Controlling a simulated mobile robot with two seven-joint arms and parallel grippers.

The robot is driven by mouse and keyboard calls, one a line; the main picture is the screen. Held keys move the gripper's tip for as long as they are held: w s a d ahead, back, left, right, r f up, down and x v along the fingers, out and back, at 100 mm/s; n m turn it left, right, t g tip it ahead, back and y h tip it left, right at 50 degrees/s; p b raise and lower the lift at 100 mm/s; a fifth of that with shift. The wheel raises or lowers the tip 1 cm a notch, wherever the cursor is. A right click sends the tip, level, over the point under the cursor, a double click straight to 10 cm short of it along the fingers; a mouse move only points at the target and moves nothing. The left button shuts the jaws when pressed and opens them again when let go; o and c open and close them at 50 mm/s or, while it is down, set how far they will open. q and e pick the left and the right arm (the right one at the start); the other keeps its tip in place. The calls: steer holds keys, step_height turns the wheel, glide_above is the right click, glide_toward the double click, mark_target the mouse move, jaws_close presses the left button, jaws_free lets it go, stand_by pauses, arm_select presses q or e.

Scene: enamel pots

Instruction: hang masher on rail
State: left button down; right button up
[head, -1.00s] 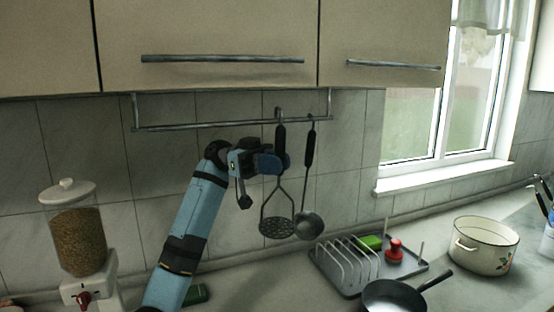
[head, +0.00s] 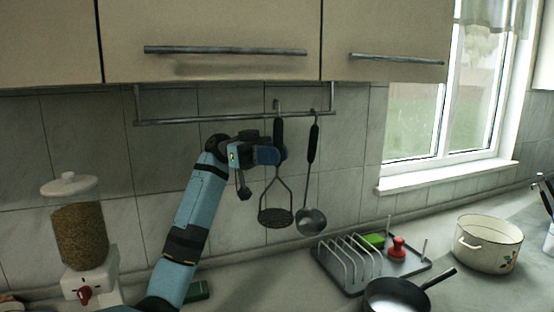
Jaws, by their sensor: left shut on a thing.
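The masher (head: 276,216) has a black handle and a round perforated head. It is upright, head down, just in front of the rail (head: 190,121) under the cupboard. My left gripper (head: 278,153) is shut on the masher's handle, reaching in from the left. The top of the handle is level with the rail beside a hook (head: 277,105); I cannot tell whether it bears on the hook. My right gripper is not in view.
A ladle (head: 311,218) hangs from the rail close to the right of the masher. Below are a dish rack (head: 347,262), a red-knobbed item (head: 397,249), a frying pan (head: 393,297) and an enamel pot (head: 487,243). A grain dispenser (head: 78,225) stands at left.

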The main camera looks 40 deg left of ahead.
arm_select(q)
steer(key=w+a+f+b, duration=0.2)
steer(key=a+b, duration=0.1)
steer(key=a, duration=0.2)
steer(key=shift+w+f, duration=0.15)
steer(key=shift+w, duration=0.15)
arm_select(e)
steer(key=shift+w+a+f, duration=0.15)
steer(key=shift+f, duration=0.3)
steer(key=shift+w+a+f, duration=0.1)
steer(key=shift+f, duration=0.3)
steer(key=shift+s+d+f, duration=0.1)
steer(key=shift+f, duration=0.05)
arm_select(q)
steer(key=c, duration=1)
jaws_free()
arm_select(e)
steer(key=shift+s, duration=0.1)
arm_select(q)
steer(key=shift+o, duration=0.2)
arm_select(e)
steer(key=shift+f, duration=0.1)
arm_select(q)
steer(key=a+b, duration=0.1)
steer(key=a, duration=0.6)
steer(key=shift+s+a+f, duration=0.25)
steer(key=shift+s, duration=0.15)
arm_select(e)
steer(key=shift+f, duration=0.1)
